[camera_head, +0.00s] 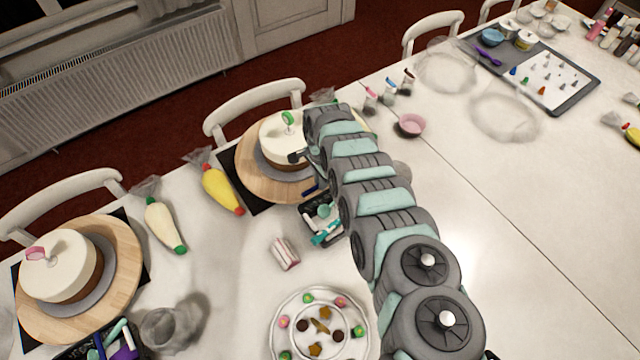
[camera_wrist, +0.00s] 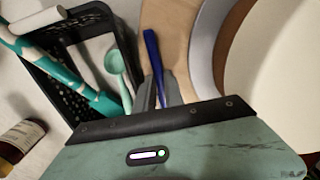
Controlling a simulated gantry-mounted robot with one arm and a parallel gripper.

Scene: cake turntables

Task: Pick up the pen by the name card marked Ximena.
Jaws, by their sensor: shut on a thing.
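A dark blue pen (camera_wrist: 152,50) stands out from between the two grey fingers of my gripper (camera_wrist: 157,85) in the wrist view. My gripper is shut on it, over the edge of a round wooden turntable board (camera_wrist: 170,22). In the head view a small blue piece, likely the same pen (camera_head: 311,190), shows beside the board, and my arm hides most of the gripper. I cannot read any name card, so the one marked Ximena cannot be made out.
A black basket (camera_wrist: 45,75) with teal tools and a mint spoon is close left of my gripper. A white cake (camera_head: 275,128) stands on the turntable behind. A yellow piping bag (camera_head: 220,190), a striped folded item (camera_head: 285,253) and a plate of sweets (camera_head: 280,325) lie around.

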